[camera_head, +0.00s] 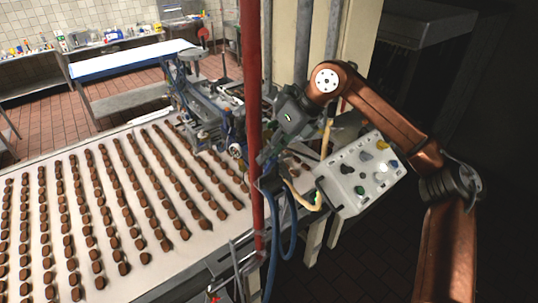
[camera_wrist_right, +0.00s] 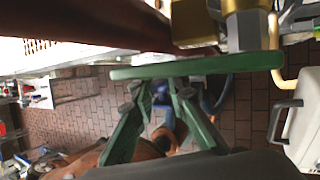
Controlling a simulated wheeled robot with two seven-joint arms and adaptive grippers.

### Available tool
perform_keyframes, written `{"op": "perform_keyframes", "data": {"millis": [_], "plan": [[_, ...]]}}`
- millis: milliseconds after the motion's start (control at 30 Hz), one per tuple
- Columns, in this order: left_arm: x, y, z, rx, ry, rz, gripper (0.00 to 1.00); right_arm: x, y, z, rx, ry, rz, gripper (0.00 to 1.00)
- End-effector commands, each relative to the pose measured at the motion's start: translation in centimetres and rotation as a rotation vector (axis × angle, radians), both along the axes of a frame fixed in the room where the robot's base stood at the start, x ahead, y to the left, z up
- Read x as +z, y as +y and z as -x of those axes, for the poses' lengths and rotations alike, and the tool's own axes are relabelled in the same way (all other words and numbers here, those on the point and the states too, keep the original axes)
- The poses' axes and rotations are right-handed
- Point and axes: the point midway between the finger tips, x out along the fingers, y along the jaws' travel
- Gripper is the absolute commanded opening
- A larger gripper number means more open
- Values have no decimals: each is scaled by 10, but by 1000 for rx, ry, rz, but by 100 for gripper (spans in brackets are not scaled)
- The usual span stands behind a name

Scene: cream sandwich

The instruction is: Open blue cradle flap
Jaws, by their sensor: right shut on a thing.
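My right gripper (camera_head: 268,153) reaches in from the right, beside the red pole. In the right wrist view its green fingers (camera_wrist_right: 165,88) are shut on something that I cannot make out. A dark blue fitting (camera_head: 270,183) is just below the gripper, by the pole. In the right wrist view, blue parts (camera_wrist_right: 215,92) show behind the fingers. I cannot tell which blue part is the cradle flap, or whether it is open or closed. My left gripper is not in view.
The red pole (camera_head: 251,110) stands close to the gripper. A grey control box (camera_head: 350,195) with several knobs is to its right. Blue hoses (camera_head: 289,228) hang below. A pale conveyor (camera_head: 120,285) carries rows of brown sandwiches. A brass and grey fitting (camera_wrist_right: 245,30) is close above the fingers.

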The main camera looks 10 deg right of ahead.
Motion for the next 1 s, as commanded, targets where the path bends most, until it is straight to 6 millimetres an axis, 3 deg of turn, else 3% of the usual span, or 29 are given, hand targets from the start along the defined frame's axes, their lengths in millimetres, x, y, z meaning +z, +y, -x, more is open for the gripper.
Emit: {"op": "perform_keyframes", "data": {"millis": [33, 67, 300, 667, 1000], "plan": [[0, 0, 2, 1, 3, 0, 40, -1, 0, 0, 0, 0, 1, 0], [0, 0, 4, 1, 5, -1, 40, -1, 0, 0, 0, 0, 1, 16], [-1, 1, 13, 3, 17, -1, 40, -1, 0, 0, 0, 1, 1, 32], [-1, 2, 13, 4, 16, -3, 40, 5, -3, 1, 0, 0, 1, 32], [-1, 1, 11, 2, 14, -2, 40, 60, -35, 11, -2, -3, -2, 32]]}}
